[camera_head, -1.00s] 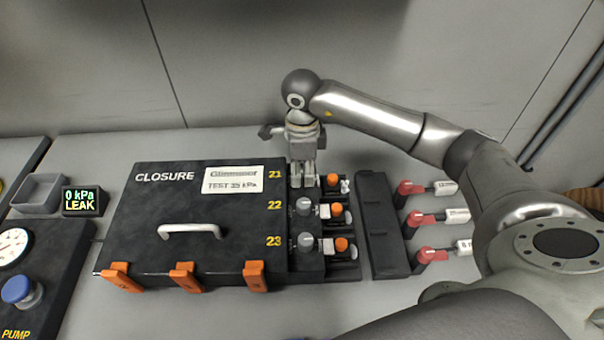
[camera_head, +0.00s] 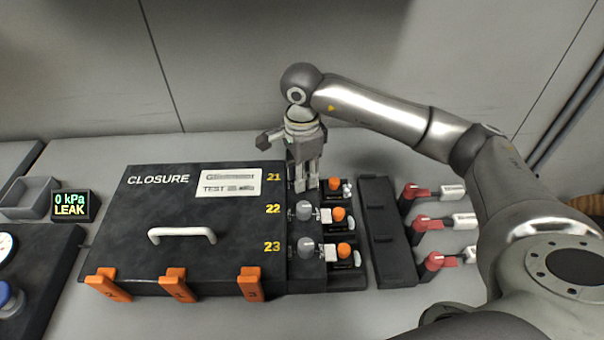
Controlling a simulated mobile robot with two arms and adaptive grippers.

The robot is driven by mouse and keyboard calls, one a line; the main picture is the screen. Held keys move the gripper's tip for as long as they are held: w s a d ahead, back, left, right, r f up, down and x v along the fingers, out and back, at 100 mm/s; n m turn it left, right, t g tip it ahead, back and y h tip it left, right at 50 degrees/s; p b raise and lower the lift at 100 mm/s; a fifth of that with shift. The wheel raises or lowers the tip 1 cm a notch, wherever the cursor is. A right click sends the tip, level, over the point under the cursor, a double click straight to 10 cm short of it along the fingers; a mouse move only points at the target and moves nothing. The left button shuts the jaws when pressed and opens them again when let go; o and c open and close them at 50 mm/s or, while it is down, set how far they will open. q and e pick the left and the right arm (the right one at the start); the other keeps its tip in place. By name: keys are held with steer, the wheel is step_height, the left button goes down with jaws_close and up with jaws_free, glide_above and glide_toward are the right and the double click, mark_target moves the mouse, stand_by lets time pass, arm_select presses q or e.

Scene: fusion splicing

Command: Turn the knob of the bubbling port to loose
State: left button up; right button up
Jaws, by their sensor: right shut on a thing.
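The black closure box (camera_head: 180,206) has ports 21, 22 and 23 along its right side. Grey knobs show at port 22 (camera_head: 304,210) and port 23 (camera_head: 305,248). My right gripper (camera_head: 306,184) points down at port 21 and is shut on the knob there, which its fingers mostly hide. Small whitish bubbles (camera_head: 348,189) show beside the orange part (camera_head: 334,184) of port 21. I see no such cluster at the other ports. My left gripper is not in view.
A display (camera_head: 71,205) reads 0 kPa LEAK. Orange latches (camera_head: 176,284) line the box's front edge, and a handle (camera_head: 182,234) stands on its lid. Right of the ports are a black block (camera_head: 388,235) and several red-and-white pieces (camera_head: 430,223). The bench in front is clear.

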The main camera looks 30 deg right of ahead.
steer(key=shift+r, duration=0.1)
steer(key=o, duration=1.1)
steer(key=shift+c, duration=0.2)
